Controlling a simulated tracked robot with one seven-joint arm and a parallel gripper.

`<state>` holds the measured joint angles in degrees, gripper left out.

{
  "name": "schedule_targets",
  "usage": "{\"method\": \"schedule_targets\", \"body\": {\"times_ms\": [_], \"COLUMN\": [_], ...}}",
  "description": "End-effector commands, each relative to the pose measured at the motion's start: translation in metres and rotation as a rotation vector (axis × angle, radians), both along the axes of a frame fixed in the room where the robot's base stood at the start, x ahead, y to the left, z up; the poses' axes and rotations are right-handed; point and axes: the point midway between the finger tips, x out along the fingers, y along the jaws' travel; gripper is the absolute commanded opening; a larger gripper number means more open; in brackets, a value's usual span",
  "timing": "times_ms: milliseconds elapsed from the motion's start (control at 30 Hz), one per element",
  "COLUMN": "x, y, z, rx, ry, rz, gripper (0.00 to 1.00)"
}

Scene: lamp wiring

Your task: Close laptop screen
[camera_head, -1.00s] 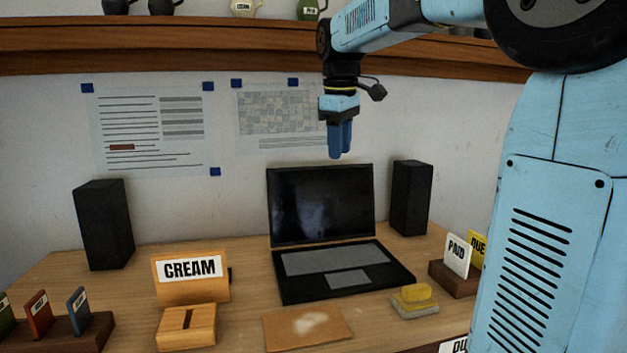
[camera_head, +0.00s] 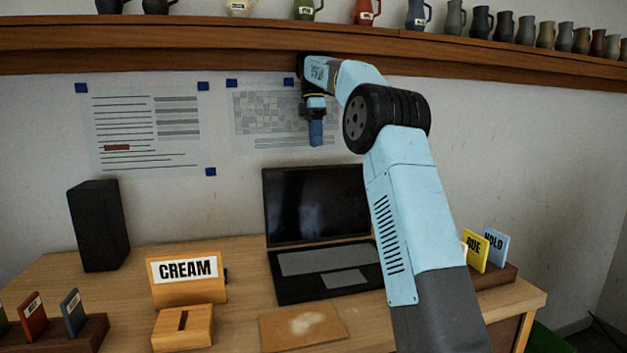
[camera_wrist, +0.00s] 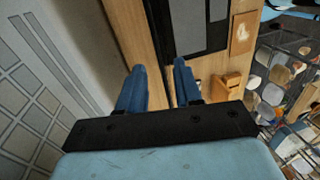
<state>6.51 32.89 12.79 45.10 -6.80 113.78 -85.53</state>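The black laptop (camera_head: 316,205) stands open on the desk in the head view, its screen upright and its keyboard base (camera_head: 326,268) flat. My arm hides part of its right side. My gripper (camera_head: 316,143) hangs fingers-down above the screen's top edge, apart from it. In the wrist view the two blue fingers (camera_wrist: 160,66) stand apart with nothing between them. The laptop's base (camera_wrist: 200,28) shows past them, partly cut off by the frame's top.
A black speaker (camera_head: 98,225) stands left of the laptop. A CREAM sign (camera_head: 186,278), a wooden slotted block (camera_head: 183,327) and a brown mat (camera_head: 302,326) are in front. Card holders sit at both sides. A shelf (camera_head: 220,48) of jugs runs above.

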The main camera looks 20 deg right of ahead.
Motion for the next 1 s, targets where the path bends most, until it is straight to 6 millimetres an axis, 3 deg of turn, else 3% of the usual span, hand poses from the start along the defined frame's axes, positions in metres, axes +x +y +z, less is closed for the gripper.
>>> {"method": "schedule_targets", "body": {"times_ms": [367, 1000], "x": [0.004, -0.014], "y": [-0.003, -0.002], "z": [-0.017, -0.100], "rx": [0.011, 0.010], "ry": [0.016, 0.016], "rz": [0.028, 0.027], "gripper": [0.34, 0.34]}}
